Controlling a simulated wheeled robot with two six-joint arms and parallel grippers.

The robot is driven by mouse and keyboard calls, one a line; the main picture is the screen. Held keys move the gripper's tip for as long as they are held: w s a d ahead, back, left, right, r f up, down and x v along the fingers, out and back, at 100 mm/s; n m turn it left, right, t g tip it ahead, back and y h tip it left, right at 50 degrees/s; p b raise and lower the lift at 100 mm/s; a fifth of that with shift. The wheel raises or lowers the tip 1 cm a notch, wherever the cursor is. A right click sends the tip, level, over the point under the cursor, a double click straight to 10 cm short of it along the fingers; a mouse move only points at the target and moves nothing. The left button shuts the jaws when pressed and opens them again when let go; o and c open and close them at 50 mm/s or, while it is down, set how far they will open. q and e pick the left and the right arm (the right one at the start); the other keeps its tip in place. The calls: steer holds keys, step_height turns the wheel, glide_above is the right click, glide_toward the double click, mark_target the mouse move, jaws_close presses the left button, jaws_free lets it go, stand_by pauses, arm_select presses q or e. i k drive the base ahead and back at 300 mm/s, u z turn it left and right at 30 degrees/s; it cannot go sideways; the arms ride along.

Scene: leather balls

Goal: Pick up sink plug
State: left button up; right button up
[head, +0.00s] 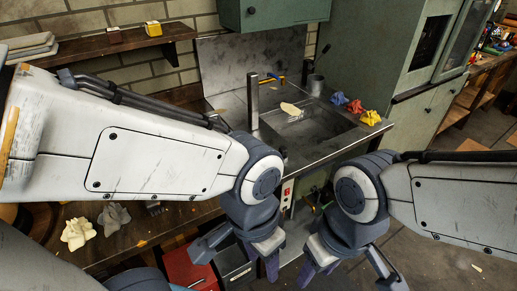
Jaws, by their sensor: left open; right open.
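I cannot make out a sink plug for certain. The metal sink (322,130) is set in a steel counter at the middle back, partly hidden by my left arm. A pale cream piece (291,109) lies at the basin's back left edge; I cannot tell what it is. My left gripper (235,268) hangs low in front of the counter with its fingers apart and empty. My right gripper (347,284) hangs to its right, also open and empty. Both are nearer to me than the sink and touch nothing that I can see.
A metal cup (315,84) stands behind the basin. Blue (338,99), red (355,107) and yellow (371,117) crumpled cloths lie along its right side. A dark post (253,102) rises at the left. Crumpled pale cloths (78,233) lie on the wooden bench, lower left.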

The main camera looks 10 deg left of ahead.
mark_target(283, 150)
steer(key=z, duration=0.3)
steer(key=k, duration=0.55)
steer(key=z, duration=1.05)
steer(key=i, duration=1.4)
steer(key=u, duration=0.95)
steer(key=i, duration=0.8)
steer(key=u, duration=0.15)
